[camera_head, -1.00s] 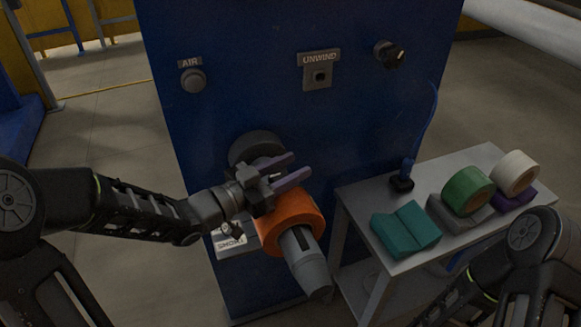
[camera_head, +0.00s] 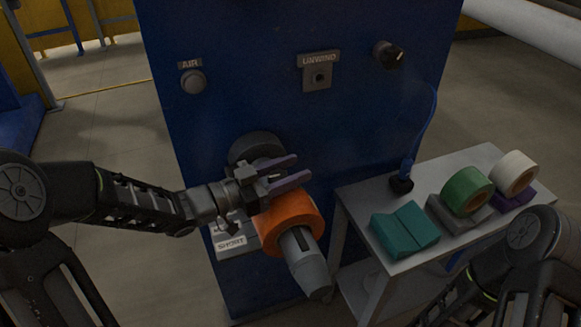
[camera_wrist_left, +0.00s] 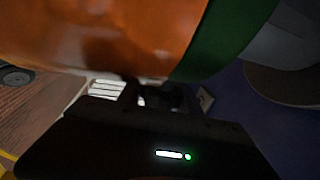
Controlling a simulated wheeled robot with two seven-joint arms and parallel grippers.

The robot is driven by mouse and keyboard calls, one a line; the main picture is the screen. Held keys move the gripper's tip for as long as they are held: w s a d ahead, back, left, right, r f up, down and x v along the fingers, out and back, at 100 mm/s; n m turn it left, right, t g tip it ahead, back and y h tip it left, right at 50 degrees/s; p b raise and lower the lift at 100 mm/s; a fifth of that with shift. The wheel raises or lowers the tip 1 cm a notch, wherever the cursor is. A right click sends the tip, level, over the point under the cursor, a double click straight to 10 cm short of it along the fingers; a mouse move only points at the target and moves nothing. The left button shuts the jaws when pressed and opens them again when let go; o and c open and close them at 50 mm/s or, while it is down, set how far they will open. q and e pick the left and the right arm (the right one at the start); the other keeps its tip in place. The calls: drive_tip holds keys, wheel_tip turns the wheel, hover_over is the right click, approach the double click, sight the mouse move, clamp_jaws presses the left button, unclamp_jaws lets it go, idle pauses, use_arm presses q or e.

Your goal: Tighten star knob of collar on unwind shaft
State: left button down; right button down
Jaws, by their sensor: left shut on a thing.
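The unwind shaft (camera_head: 307,263) is a grey cylinder sticking out of the blue machine, with an orange roll (camera_head: 290,219) around it. A dark round disc (camera_head: 253,147) sits behind the roll, near the panel. My left gripper (camera_head: 289,172), with purple fingers, is between the disc and the roll, beside the shaft. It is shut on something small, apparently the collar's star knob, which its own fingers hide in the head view. In the left wrist view, a green band (camera_wrist_left: 228,42), possibly the collar, borders the orange roll (camera_wrist_left: 110,35). My right gripper is out of view.
A grey table (camera_head: 447,157) at the right bears teal (camera_head: 404,229), green (camera_head: 467,189) and white (camera_head: 514,173) items. An AIR button (camera_head: 193,82), an UNWIND switch (camera_head: 318,76) and a black knob (camera_head: 388,55) are on the panel. A labelled plate (camera_head: 231,243) is below the gripper.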

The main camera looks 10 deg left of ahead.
use_arm(q)
drive_tip(key=m+g+h, duration=0.1)
drive_tip(key=g, duration=0.1)
drive_tip(key=m+g+h+p, duration=0.1)
drive_tip(key=m+g, duration=0.1)
drive_tip(key=s+m+g+h, duration=0.1)
drive_tip(key=m+g, duration=0.1)
drive_tip(key=shift+d+g+h, duration=0.25)
drive_tip(key=shift+g+h, duration=0.15)
drive_tip(key=m+g+p, duration=0.1)
drive_tip(key=g, duration=0.1)
drive_tip(key=m+g+p, duration=0.1)
drive_tip(key=g, duration=0.1)
drive_tip(key=s+m+g+p, duration=0.1)
drive_tip(key=m+g, duration=0.1)
drive_tip(key=shift+r+h, duration=0.1)
drive_tip(key=shift+h, duration=0.2)
drive_tip(key=shift+s+m+g+p, duration=0.2)
drive_tip(key=shift+m+g+p, duration=0.2)
drive_tip(key=shift+m+g, duration=0.55)
drive_tip(key=shift+s+d+g, duration=0.1)
drive_tip(key=shift+g, duration=0.35)
drive_tip(key=c, duration=0.8)
unclamp_jaws()
drive_tip(key=shift+r, duration=0.3)
wheel_tip(320, 180, up, 9)
drive_tip(key=shift+r+b, duration=0.1)
drive_tip(key=shift+b, duration=0.55)
